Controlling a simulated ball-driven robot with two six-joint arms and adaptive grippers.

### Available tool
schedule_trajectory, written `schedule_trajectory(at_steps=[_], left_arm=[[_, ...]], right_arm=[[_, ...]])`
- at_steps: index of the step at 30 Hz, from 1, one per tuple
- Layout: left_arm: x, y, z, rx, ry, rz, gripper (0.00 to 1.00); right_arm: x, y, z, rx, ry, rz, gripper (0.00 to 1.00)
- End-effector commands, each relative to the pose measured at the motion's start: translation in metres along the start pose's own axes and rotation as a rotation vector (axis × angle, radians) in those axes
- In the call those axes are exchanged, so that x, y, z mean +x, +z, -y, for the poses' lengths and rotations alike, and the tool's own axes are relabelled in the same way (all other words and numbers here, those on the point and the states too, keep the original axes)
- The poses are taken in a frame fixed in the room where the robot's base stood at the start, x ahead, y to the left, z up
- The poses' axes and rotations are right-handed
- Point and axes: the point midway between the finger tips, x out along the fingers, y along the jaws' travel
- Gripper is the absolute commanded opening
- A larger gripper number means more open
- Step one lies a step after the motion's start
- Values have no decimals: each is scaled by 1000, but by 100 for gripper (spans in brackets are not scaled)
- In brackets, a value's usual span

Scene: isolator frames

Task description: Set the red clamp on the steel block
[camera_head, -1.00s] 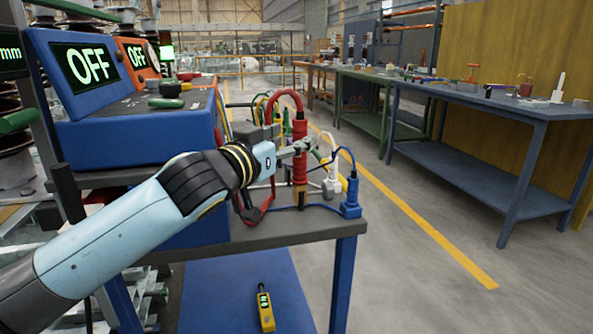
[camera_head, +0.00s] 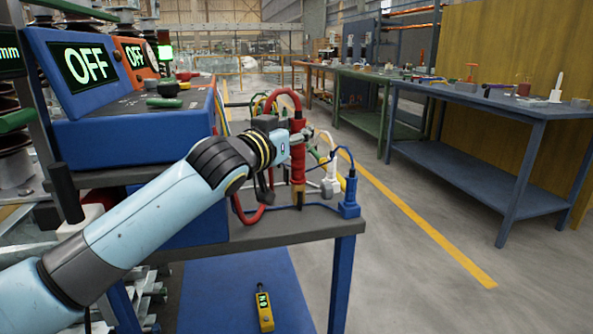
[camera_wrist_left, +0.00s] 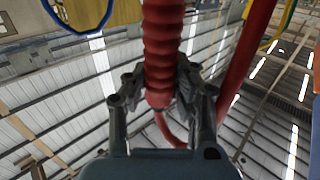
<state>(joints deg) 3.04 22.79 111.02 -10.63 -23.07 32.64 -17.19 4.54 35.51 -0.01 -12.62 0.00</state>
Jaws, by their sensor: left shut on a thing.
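The red clamp (camera_head: 298,168) is a tall, upright red body with a red cable arching from its top, at the right end of the grey cart top. My left gripper (camera_head: 299,136) is shut around its upper part. In the left wrist view, the ribbed red clamp (camera_wrist_left: 163,55) sits between the fingers (camera_wrist_left: 163,100). I cannot tell whether the clamp's lower end touches the surface. My right gripper is not in view.
White (camera_head: 328,183) and blue (camera_head: 349,198) clamps with cables stand close on the right, near the cart's edge. The blue instrument box (camera_head: 140,135) is to the left. A yellow pendant (camera_head: 263,308) lies below. Workbenches (camera_head: 480,110) stand beyond an open aisle.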

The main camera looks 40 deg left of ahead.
Motion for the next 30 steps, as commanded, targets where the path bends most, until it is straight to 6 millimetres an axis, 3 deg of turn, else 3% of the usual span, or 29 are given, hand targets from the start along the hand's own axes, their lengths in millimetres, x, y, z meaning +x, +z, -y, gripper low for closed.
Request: schedule_trajectory(at_steps=[17,30], left_arm=[[0,-6,0,1,1,-5,0],[0,-85,0,1,2,-8,0]], right_arm=[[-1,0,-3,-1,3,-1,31],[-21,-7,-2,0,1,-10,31]])
